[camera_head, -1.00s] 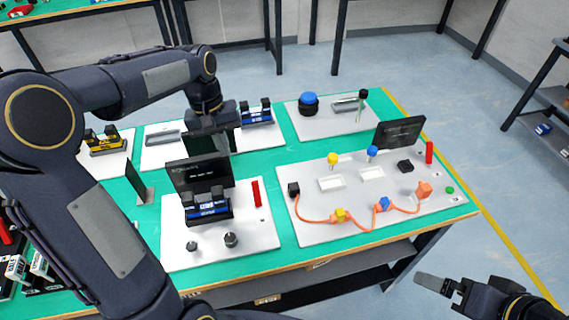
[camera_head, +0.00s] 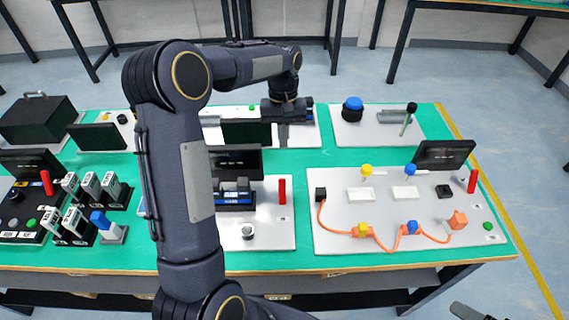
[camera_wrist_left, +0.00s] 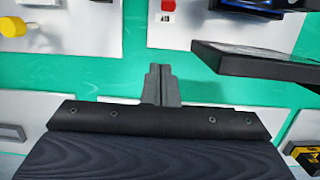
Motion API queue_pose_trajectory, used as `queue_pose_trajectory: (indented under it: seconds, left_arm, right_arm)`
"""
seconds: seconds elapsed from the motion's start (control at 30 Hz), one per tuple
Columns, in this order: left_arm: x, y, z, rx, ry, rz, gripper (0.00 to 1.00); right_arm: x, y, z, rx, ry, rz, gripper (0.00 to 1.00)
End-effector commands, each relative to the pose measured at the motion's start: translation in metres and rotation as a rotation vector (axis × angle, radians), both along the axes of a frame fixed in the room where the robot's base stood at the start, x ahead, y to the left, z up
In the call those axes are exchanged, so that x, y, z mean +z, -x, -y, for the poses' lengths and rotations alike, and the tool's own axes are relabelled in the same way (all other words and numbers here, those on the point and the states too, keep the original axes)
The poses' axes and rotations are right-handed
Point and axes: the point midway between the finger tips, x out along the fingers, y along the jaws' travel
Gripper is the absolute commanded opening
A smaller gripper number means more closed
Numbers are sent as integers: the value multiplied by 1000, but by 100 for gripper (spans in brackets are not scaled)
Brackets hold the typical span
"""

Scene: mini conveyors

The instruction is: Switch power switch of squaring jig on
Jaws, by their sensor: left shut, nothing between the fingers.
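A red upright switch (camera_head: 282,190) stands on the right side of a white panel (camera_head: 275,230) with a small dark screen (camera_head: 235,160) and a blue-and-black block (camera_head: 234,197). No name is readable, so I cannot tell which station is the squaring jig. My left gripper (camera_head: 283,138) points down behind this panel, apart from the switch. Only a grey tip of my right gripper (camera_head: 470,312) shows at the bottom edge.
To the right, another white panel (camera_head: 335,235) carries an orange cable (camera_head: 380,238), yellow and blue knobs and its own red switch (camera_head: 473,181). A panel with a blue dome button (camera_head: 352,108) lies behind. The screen stands close to my left gripper. Green tabletop (camera_head: 305,160) is bare between panels.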

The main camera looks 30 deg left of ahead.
Motion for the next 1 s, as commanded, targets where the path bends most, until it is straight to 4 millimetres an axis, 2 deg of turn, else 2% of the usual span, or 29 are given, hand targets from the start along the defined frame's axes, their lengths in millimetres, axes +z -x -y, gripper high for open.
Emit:
queue_pose_trajectory:
  seconds: [0.17,0.53,0.57,0.63,0.8,1.0]
  left_arm:
    - [-21,4,2,-1,0,-6,0]
    - [-96,17,10,-1,2,-6,0]
    - [-97,19,11,-2,2,-4,0]
    - [-85,28,17,-2,1,1,0]
    - [-78,41,25,-1,1,-1,0]
    - [-76,46,28,-1,0,0,0]
  right_arm:
    - [1,0,0,0,0,0,100]
    - [7,0,0,0,0,0,100]
    - [9,0,0,0,0,0,100]
    - [14,0,0,0,0,0,100]
    - [18,0,0,0,0,0,100]
    - [19,0,0,0,0,0,100]
